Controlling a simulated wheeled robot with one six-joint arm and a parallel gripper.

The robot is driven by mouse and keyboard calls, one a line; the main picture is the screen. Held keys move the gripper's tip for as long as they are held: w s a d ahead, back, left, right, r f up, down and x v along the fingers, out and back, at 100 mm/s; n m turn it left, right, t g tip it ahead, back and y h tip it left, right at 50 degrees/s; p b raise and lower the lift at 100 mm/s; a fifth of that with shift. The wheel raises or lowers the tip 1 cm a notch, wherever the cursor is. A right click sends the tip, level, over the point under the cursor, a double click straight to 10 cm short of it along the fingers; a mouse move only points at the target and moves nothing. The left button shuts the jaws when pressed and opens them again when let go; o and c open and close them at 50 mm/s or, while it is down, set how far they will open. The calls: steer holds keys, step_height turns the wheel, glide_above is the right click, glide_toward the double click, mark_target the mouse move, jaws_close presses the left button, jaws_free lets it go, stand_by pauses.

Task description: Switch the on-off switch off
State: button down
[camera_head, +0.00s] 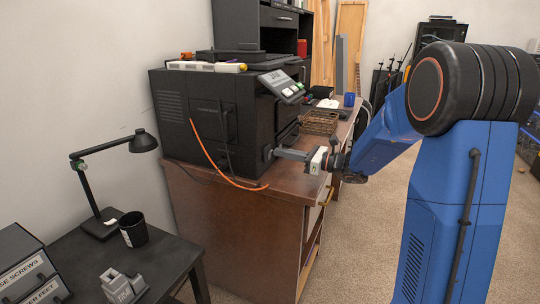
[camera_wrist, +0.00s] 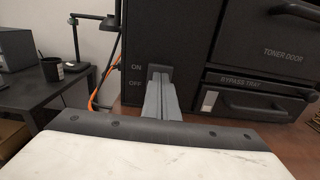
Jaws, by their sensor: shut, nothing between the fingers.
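The on-off switch (camera_wrist: 158,70) is a dark rocker on the side of the black printer (camera_wrist: 180,30). White "ON" and "OFF" labels are printed left of it, ON above OFF. My gripper (camera_wrist: 160,78) is shut and empty, and its grey fingertips are right at the lower part of the switch in the wrist view. They hide that part, so I cannot tell its position or whether they touch it. In the head view my gripper (camera_head: 277,153) reaches the lower front right of the printer (camera_head: 205,110); the switch is not clearly visible there.
The printer stands on a brown wooden desk (camera_head: 238,197). An orange cable (camera_head: 213,162) hangs along its left side. A wicker basket (camera_head: 320,122) is behind my gripper. A black side table (camera_head: 85,262) with a lamp (camera_head: 100,190) stands left. Carpet to the right is open.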

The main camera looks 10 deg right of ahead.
steer(key=shift+x, duration=0.8)
steer(key=shift+d, duration=0.1)
steer(key=shift+v, duration=1)
steer(key=shift+s, duration=0.1)
steer(key=shift+v, duration=1.95)
steer(key=shift+d, duration=0.1)
